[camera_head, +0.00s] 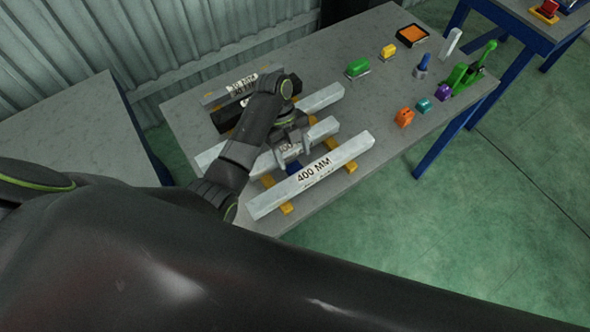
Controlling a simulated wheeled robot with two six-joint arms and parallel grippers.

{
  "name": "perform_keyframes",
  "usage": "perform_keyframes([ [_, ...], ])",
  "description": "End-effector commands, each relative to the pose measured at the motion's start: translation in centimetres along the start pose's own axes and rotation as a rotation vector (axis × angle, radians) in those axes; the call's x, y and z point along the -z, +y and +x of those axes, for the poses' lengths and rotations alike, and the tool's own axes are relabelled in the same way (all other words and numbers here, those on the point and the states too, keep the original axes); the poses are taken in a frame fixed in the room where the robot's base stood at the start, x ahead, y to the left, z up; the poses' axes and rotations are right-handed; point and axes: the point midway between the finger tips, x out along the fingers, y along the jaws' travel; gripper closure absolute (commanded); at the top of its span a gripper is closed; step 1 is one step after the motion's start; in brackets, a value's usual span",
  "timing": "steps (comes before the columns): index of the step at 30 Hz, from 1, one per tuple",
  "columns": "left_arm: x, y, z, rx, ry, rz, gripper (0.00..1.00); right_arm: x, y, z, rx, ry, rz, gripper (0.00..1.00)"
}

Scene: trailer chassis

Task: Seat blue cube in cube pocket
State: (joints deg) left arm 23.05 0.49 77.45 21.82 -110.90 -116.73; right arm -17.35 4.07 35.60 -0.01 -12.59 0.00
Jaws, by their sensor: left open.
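A small blue thing (293,169), which may be the blue cube, shows between the pale bars, just below my left gripper. Most of it is hidden by the gripper and bars, so its shape is unclear. My left gripper (293,158) is open and points down over the bars, with its fingertips close above the blue thing. I cannot tell whether they touch it. I cannot make out a cube pocket for certain. My right gripper is not in view.
Pale bars, one marked 400 MM (318,172), lie across yellow supports (286,208) on the grey table (375,95). Several small coloured parts, a green clamp (465,76) and a black tray with an orange inside (412,35) stand at the right. A large dark body fills the foreground.

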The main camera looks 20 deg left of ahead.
Motion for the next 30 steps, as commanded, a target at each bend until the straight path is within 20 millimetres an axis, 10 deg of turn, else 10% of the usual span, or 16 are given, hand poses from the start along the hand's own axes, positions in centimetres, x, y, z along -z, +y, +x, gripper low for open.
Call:
perform_keyframes([
  [20, -0.5, 0.4, 4.9, 0.0, 0.0, 0.001, 0.38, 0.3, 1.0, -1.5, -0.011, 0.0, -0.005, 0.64],
  [30, -0.5, 0.4, 4.9, 0.0, 0.0, 0.001, 0.83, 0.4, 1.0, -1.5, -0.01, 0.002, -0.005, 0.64],
])
